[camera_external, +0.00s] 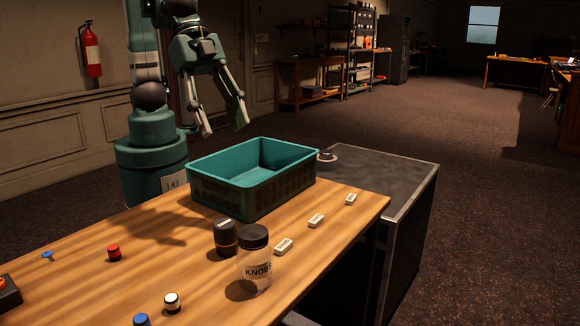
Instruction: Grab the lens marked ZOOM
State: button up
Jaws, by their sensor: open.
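A black cylinder with a thin orange ring, which looks like a lens (226,238), stands upright on the wooden desk. A white label lies on its top, too small to read, so I cannot confirm that it says ZOOM. It stands just left of and behind a clear jar marked KNOBS (255,270) with a black lid; the jar overlaps its right edge in view. My gripper (224,130) is open and empty, fingers pointing down. It hangs in the air behind the teal crate, well above the desk and away from the black cylinder.
The teal crate (218,190), apparently empty, stands between my arm and the cylinder. Small white labelled blocks (283,246) line the desk's right side. Red (114,253), white (172,302) and blue (142,320) knobs lie front left. A dark cabinet (390,185) adjoins at right.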

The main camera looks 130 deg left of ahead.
jog(key=p, duration=0.2)
send_over(221, 221)
jog(key=s, duration=0.2)
notch_tip(221, 221, down, 2)
notch_tip(221, 221, down, 13)
jog(key=shift+s+a+f, duration=0.1)
jog(key=shift+a+f, duration=0.05)
jog(key=shift+f, duration=0.5)
jog(key=shift+b+x, duration=0.3)
jog(key=shift+x, duration=0.95)
jog(key=shift+f, duration=0.15)
jog(key=shift+a+b+x, duration=0.2)
jog(key=shift+b+x, duration=0.45)
jog(key=shift+x, duration=1.8)
jog(key=shift+s+d+f, duration=0.1)
jog(key=shift+d, duration=0.1)
jog(key=shift+c, duration=0.4)
